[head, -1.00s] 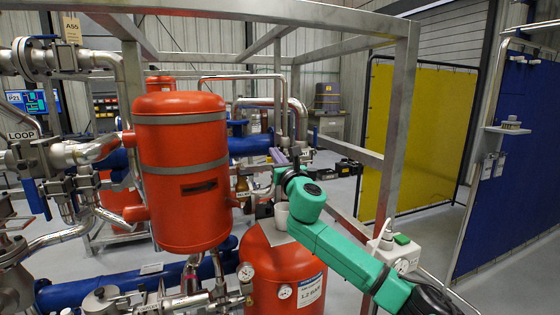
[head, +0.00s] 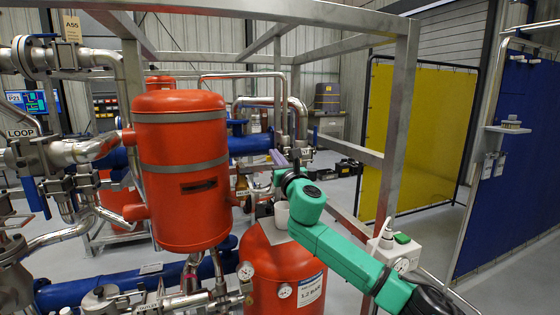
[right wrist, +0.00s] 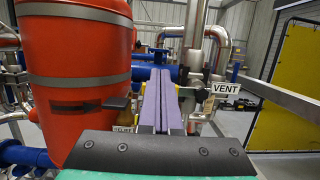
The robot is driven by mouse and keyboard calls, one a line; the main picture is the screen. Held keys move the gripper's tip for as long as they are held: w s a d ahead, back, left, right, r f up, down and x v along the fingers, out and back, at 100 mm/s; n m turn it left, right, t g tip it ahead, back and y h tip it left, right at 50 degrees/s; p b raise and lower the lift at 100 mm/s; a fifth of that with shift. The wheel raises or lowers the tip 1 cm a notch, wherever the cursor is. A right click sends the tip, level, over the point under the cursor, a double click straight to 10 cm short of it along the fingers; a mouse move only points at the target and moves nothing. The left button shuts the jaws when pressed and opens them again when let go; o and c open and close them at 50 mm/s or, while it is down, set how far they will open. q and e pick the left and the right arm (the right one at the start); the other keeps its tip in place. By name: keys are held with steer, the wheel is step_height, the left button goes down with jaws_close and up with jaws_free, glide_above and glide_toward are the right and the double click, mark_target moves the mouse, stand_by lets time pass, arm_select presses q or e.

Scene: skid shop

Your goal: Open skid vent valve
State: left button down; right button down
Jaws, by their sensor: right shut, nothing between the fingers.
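My right gripper (right wrist: 161,80) is shut, with its two purple fingers pressed together and nothing between them. In the head view it (head: 279,157) is at the end of my green arm, to the right of the red vessel. A white VENT tag (right wrist: 226,88) hangs to the right of the fingers in the right wrist view. Metal fittings (right wrist: 200,93) show beside the tag, partly hidden behind the fingers; I cannot make out the vent valve's handle or its position clearly. My left gripper is not in view.
The tall red vessel (head: 181,170) stands left of my right gripper. A lower red tank (head: 285,265) with gauges is below my arm. A grey frame post (head: 397,130) stands to the right. A RELIEF tag (right wrist: 124,128) is left of the fingers.

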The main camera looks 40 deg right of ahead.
step_height(320, 180, down, 2)
steer(key=shift+w+a+b, duration=0.1)
steer(key=shift+a+b, duration=0.05)
steer(key=shift+b, duration=0.6)
step_height(320, 180, down, 2)
steer(key=shift+b, duration=0.85)
